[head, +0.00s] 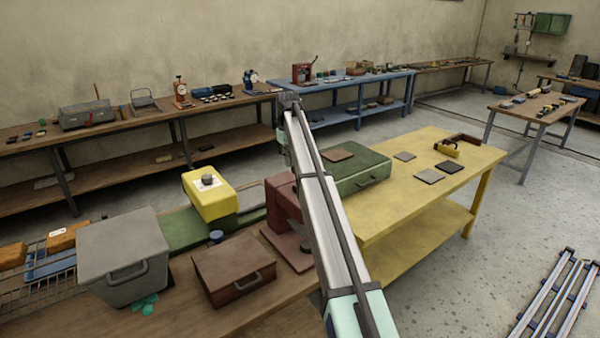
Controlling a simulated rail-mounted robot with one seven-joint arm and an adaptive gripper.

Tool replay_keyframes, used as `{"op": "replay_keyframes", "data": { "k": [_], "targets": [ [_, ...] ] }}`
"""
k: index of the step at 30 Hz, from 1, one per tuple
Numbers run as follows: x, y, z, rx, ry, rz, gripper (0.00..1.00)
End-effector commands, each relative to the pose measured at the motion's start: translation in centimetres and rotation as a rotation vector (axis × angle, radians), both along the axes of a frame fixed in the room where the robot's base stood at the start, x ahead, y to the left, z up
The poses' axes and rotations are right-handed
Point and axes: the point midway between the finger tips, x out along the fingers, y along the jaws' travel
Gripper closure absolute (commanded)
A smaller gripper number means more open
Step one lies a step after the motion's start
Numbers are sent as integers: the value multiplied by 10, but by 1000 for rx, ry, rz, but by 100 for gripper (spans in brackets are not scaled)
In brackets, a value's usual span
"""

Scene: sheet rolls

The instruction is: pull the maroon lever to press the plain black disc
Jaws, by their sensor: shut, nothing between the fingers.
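A maroon upright body on a flat maroon base plate (289,250) stands on the near wooden bench, partly hidden behind my arm. I cannot make out a lever on it. A small maroon press (302,73) with a thin raised handle stands far off on the blue table. A dark round disc or knob (208,180) sits on a white square on top of a yellow block (210,196); I cannot tell if it is the plain black disc. My arm rises through the middle of the view. I cannot make out my gripper or its fingers.
On the near bench are a grey lidded box (122,250), a brown box (233,268) with a handle and a wire rack (30,290). A yellow table (450,185) bears a green case (362,170) and several flat tiles.

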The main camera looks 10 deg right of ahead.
Motion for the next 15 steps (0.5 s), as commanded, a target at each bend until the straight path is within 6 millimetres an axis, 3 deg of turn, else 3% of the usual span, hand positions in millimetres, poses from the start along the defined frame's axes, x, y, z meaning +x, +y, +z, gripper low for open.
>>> {"op": "replay_keyframes", "data": {
  "k": [15],
  "targets": [
    [-33, -14, 0, 0, 1, -1, 100]
  ]
}}
